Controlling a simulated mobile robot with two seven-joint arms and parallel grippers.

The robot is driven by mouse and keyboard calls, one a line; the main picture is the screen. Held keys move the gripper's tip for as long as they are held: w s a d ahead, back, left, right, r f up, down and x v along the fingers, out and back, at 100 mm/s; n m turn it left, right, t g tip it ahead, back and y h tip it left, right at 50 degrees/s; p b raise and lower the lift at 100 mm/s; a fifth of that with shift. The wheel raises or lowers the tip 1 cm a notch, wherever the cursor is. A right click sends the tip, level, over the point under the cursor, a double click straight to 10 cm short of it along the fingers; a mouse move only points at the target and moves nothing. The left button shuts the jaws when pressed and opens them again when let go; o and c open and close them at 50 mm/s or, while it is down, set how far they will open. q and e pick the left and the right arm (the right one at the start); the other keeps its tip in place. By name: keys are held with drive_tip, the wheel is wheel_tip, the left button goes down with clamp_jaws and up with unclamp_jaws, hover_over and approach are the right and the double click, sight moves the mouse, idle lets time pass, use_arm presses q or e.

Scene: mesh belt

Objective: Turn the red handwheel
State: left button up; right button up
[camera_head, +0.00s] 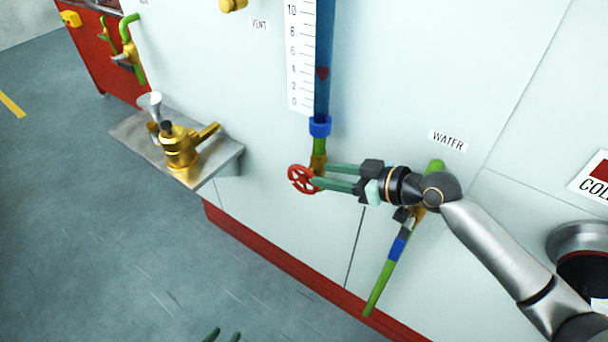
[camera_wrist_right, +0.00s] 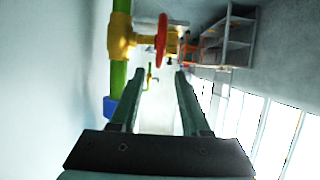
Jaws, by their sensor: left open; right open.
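The red handwheel (camera_head: 303,179) sits on a brass valve below the blue gauge tube on the pale panel. It also shows in the right wrist view (camera_wrist_right: 162,38), edge-on at the end of the brass valve stem. My right gripper (camera_head: 318,175) is open, its green fingers pointing left at the wheel. In the head view the lower fingertip overlaps the wheel's right edge; I cannot tell whether they touch. In the right wrist view the wheel lies above the gap between the fingertips (camera_wrist_right: 160,72), not held. Only the tips of my left gripper (camera_head: 223,335) show at the bottom edge.
A metal shelf (camera_head: 215,160) with a brass fitting (camera_head: 180,146) and funnel juts out left of the wheel. A green pipe with a blue band (camera_head: 397,248) slopes down below my right wrist. The floor at lower left is clear.

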sight(309, 171)
drive_tip(key=p+x, duration=0.1)
drive_tip(key=x, duration=0.6)
drive_tip(key=shift+w+a+f, duration=0.1)
drive_tip(key=shift+w+a, duration=0.05)
clamp_jaws()
idle(0.5)
